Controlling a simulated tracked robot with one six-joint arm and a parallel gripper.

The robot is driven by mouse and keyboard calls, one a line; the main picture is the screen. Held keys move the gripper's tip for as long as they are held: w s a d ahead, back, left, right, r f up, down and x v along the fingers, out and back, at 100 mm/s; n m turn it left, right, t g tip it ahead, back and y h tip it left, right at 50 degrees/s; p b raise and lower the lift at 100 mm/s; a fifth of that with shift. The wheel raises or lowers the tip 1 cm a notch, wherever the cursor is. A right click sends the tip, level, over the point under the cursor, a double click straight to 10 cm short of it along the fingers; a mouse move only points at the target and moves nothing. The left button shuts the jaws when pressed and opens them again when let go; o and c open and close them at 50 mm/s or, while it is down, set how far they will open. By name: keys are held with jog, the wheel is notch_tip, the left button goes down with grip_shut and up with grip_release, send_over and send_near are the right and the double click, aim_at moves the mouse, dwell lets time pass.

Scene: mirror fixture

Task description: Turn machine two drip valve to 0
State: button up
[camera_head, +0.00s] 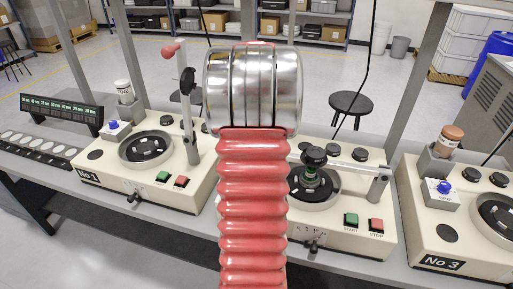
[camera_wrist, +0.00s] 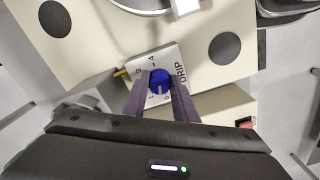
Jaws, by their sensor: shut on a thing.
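The blue drip valve knob (camera_wrist: 160,80) sits on a cream plate marked DRIP (camera_wrist: 181,72) in the wrist view. My gripper (camera_wrist: 160,92) has its two dark fingers on either side of the knob and is shut on it. A pale pointer mark shows on the knob's lower side, toward my gripper. Some scale digits show around the knob, but the exact reading is too small to tell. In the head view, machine two (camera_head: 340,235) stands in the middle; my red arm hides its left part, its drip valve and my gripper.
Machine No 1 (camera_head: 98,180) stands on the left and machine No 3 (camera_head: 440,262) on the right, each with a blue drip knob. Machine two has a lever arm (camera_head: 350,164) over its round plate and START (camera_head: 351,220) and STOP (camera_head: 376,225) buttons in front.

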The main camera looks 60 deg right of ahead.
jog(key=shift+d+n, duration=0.1)
jog(key=shift+n, duration=1.5)
jog(key=o, duration=1.1)
jog(key=shift+c, duration=0.2)
notch_tip(320, 180, up, 14)
jog(key=shift+f, duration=0.15)
